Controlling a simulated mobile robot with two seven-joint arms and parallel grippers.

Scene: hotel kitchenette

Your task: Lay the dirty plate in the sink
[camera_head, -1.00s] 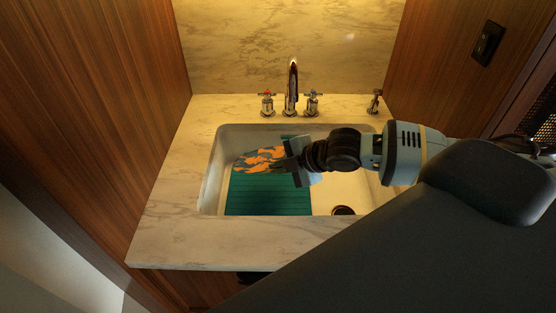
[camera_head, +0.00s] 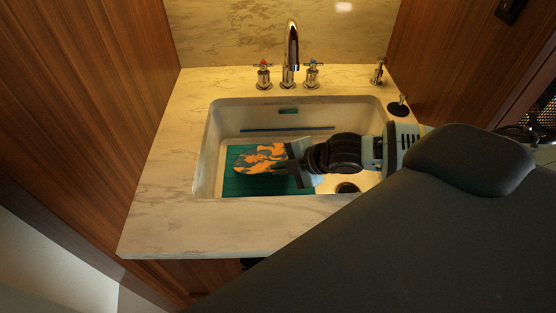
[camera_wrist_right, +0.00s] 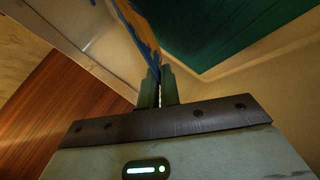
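The dirty plate (camera_head: 258,160), blue with orange smears, is inside the sink (camera_head: 214,130), above a teal ribbed sheet or mat (camera_head: 238,186). My right gripper (camera_head: 296,163) reaches into the sink from the right and holds the plate at its right edge. In the right wrist view, the fingers (camera_wrist_right: 157,88) are closed on the thin edge of the plate (camera_wrist_right: 138,28). Whether the plate touches the sheet or the sink floor cannot be told. My left gripper is not in view.
A chrome faucet (camera_head: 291,55) with two cross handles stands behind the sink. A dark round stopper (camera_head: 398,108) sits at the back right of the marble counter (camera_head: 160,195). The drain (camera_head: 347,188) shows at the right of the sink floor. Wood panels stand at both sides.

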